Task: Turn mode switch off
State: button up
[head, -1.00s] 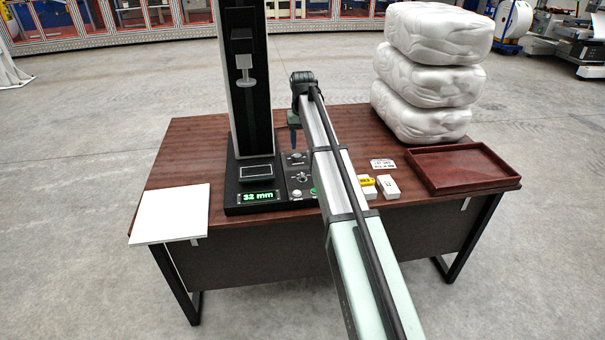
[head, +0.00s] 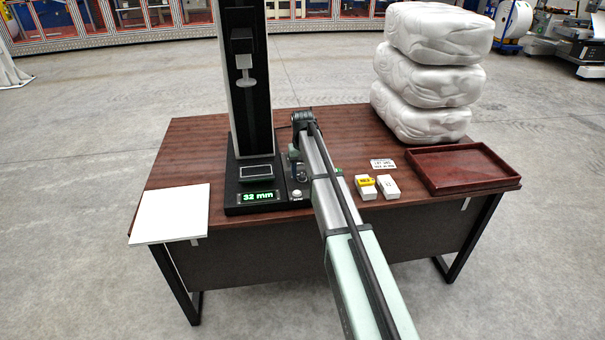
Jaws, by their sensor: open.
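The black control panel (head: 290,208) stands on the desk beside the jib hoist column, with a pale round button (head: 297,194) near its front edge. My gripper (head: 297,173) is low over the panel's middle, small in view and partly covered by my own arm. It is open. The mode switch cannot be made out clearly, as the gripper and arm cover much of the panel. Whether the gripper touches a knob cannot be told. The display (head: 260,196) at the column's foot reads 32 mm in green.
The tall black column (head: 247,110) rises left of my gripper, close by. Two small white boxes (head: 388,187) and a printed card (head: 383,164) lie right of my arm. A red-brown tray (head: 460,170), stacked white bundles (head: 425,75) and a white board (head: 170,213) take up other desk space.

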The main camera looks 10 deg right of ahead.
jog(key=shift+f, duration=0.55)
jog(key=shift+c, duration=0.3)
grip_shut()
jog(key=shift+n, duration=0.4)
jog(key=n, duration=0.5)
jog(key=shift+d+n, duration=0.1)
jog(key=shift+n, duration=0.3)
jog(key=n, duration=0.5)
jog(key=shift+n, duration=0.3)
